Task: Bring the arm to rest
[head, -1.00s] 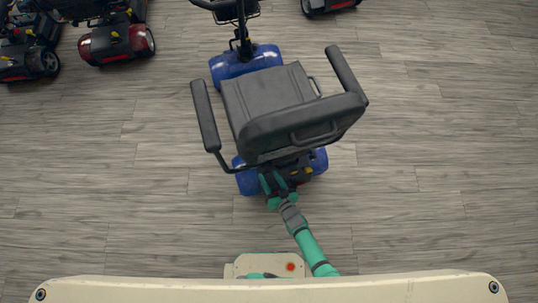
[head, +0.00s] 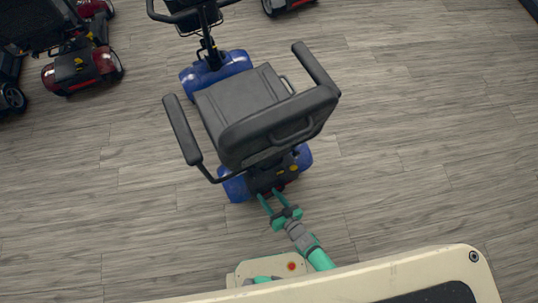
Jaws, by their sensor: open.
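My gripper (head: 272,200) is open, with its two green fingers apart and pointing at the rear of a blue mobility scooter. I see nothing between the fingers. The fingertips are close behind the scooter's dark rear housing; I cannot tell whether they touch it. The scooter (head: 233,187) has a black seat with armrests, blue bodywork at front and rear, and a front basket. Its seat back hides part of the rear housing. My green and grey arm reaches up from the bottom of the view.
A red scooter (head: 84,72) and other dark scooters stand at the upper left. Part of another scooter (head: 288,4) shows at the top edge. The grey plank floor (head: 430,140) is clear to the right and at the lower left.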

